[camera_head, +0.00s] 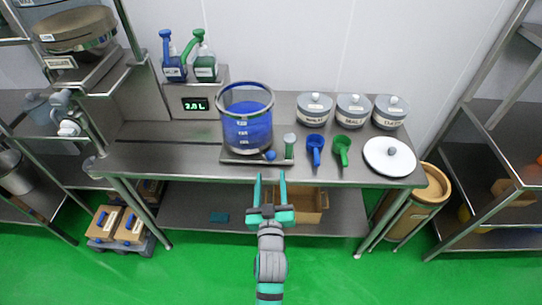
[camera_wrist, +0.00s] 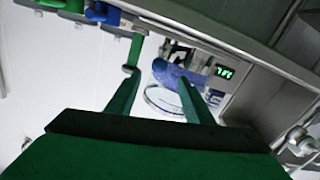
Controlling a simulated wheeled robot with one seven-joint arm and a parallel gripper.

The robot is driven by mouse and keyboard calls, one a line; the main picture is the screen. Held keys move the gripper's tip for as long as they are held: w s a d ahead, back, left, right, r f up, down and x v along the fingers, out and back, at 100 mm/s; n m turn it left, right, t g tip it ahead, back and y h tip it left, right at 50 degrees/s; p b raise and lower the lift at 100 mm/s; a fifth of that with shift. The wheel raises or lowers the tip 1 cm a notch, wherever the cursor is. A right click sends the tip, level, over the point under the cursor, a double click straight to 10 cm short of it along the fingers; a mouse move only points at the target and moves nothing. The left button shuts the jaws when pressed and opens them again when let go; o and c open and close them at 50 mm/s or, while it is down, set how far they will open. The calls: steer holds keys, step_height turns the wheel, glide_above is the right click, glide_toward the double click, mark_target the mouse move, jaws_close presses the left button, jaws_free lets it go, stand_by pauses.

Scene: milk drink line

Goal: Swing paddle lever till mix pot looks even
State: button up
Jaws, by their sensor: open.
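The mix pot (camera_head: 246,125) is a clear round vessel with blue contents and white level marks, standing on a grey base on the steel bench. A blue ball knob (camera_head: 270,155) sits low at its front, and a green post with a grey knob (camera_head: 289,140) stands to its right. I cannot tell which is the paddle lever, or whether the contents are even. My gripper (camera_head: 270,176) is open and empty, in front of the bench edge below the pot. In the wrist view, the pot (camera_wrist: 163,101) shows between and beyond the open fingers (camera_wrist: 158,78), partly hidden.
A blue scoop (camera_head: 315,150) and a green scoop (camera_head: 342,150) lie right of the post. Several lidded grey pots (camera_head: 354,110) and a white round lid (camera_head: 390,157) are further right. A display (camera_head: 195,104) and two bottles (camera_head: 205,68) stand at back left. The bench's front left is clear.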

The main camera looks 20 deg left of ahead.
mark_target(271, 160)
steer(key=x, duration=1)
steer(key=shift+w+a, duration=0.1)
steer(key=shift+w, duration=0.1)
jaws_close()
